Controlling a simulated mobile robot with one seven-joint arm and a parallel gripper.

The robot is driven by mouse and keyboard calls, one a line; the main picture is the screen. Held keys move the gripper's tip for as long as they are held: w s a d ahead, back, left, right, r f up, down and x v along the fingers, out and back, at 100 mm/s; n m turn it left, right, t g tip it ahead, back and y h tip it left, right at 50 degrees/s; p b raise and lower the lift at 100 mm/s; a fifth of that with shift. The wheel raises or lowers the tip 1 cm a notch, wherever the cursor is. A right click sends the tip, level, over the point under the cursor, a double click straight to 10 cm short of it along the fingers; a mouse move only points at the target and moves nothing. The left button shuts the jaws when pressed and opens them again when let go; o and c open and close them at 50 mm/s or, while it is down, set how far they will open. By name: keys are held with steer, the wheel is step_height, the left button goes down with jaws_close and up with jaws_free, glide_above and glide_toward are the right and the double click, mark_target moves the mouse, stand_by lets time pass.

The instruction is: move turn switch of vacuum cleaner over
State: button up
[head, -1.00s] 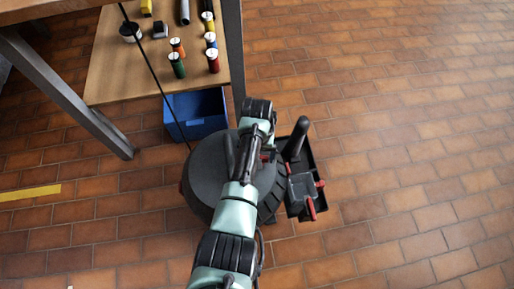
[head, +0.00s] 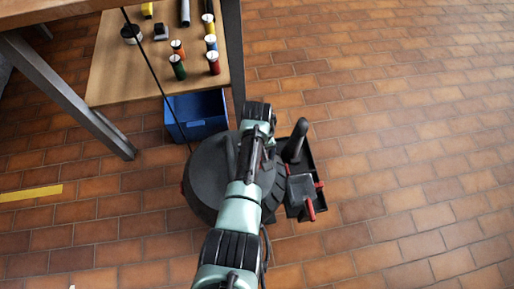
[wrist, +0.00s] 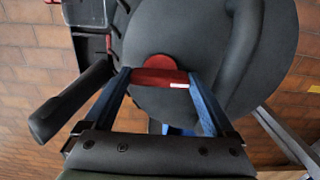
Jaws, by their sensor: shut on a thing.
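The vacuum cleaner (head: 207,180) is a dark round body on the floor, partly hidden by my arm in the head view. Its dark lid (wrist: 200,35) fills much of the wrist view. The red turn switch (wrist: 160,62) sits on the lid, with a round base and a bar bearing a small white mark. My gripper (wrist: 158,76) has its two blue fingers on either side of the bar, shut on it. The bar lies roughly crosswise between the fingers. In the head view the switch and fingertips are hidden behind my arm.
A dark curved handle (wrist: 243,50) rises from the lid close to the right finger. A black tray with red parts (head: 308,190) is on the cleaner's right side. A blue bin (head: 197,113) and a workbench with spools (head: 110,80) stand behind. Tiled floor is free at right.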

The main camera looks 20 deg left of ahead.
steer(key=o, duration=1.1)
steer(key=shift+c, duration=0.2)
steer(key=shift+r, duration=0.1)
step_height(320, 180, up, 13)
steer(key=p, duration=0.5)
steer(key=shift+p, duration=0.4)
